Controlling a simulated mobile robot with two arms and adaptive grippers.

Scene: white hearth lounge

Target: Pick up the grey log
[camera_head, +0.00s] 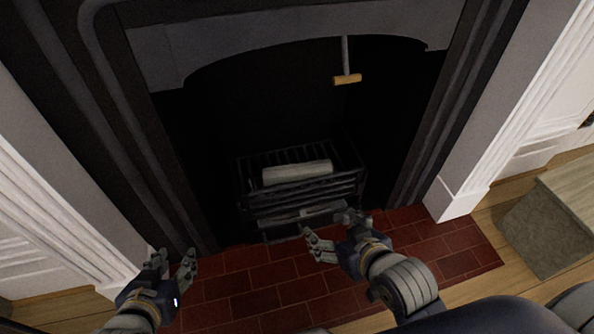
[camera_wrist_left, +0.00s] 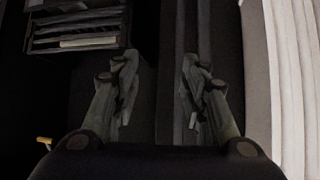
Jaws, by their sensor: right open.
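The grey log (camera_head: 297,172) lies across the black metal grate (camera_head: 305,193) inside the dark fireplace in the head view. In the left wrist view a pale strip of the log (camera_wrist_left: 88,43) shows between the bars of the grate (camera_wrist_left: 80,14). My left gripper (camera_head: 173,258) is open and empty at the lower left, by the fireplace's left side, well apart from the log. It also shows open in the left wrist view (camera_wrist_left: 158,85). My right gripper (camera_head: 330,230) is open and empty in front of the grate, nearer to the log than the left one but not touching it.
A poker-like tool with a wooden handle (camera_head: 347,79) hangs in the upper right of the firebox. The red brick hearth (camera_head: 270,300) lies clear in front. White pilasters (camera_head: 470,170) flank the opening. A grey-brown block (camera_head: 550,225) stands at the right on the wood floor.

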